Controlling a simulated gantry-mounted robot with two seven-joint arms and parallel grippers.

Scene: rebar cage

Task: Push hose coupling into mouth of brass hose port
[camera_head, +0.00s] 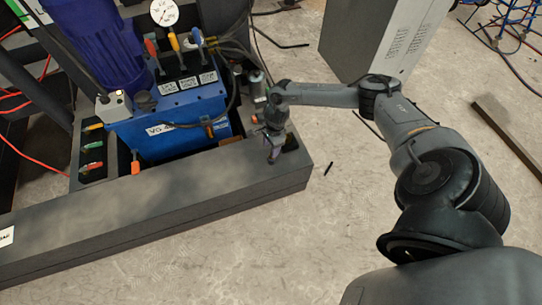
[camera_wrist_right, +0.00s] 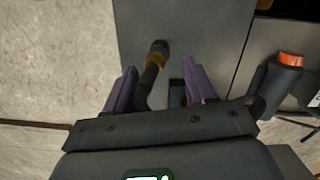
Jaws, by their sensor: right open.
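In the right wrist view, a black hose end with a brass-coloured collar (camera_wrist_right: 155,58), seemingly the hose coupling, shows between two purple fingers. A bent black length runs from it towards my wrist. My right gripper (camera_wrist_right: 160,70) is open, with a gap on both sides of the hose end. In the head view my right gripper (camera_head: 272,150) is low over the right end of the dark base beam (camera_head: 150,205). The coupling is too small to make out there. I cannot tell the brass port's mouth apart in either view. My left gripper is not in view.
A blue hydraulic unit (camera_head: 170,125) with levers and a round gauge (camera_head: 164,12) stands left of my gripper. A black cylinder with an orange cap (camera_wrist_right: 290,60) is at the right of the wrist view. A grey cabinet (camera_head: 370,40) stands behind. The floor in front is clear.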

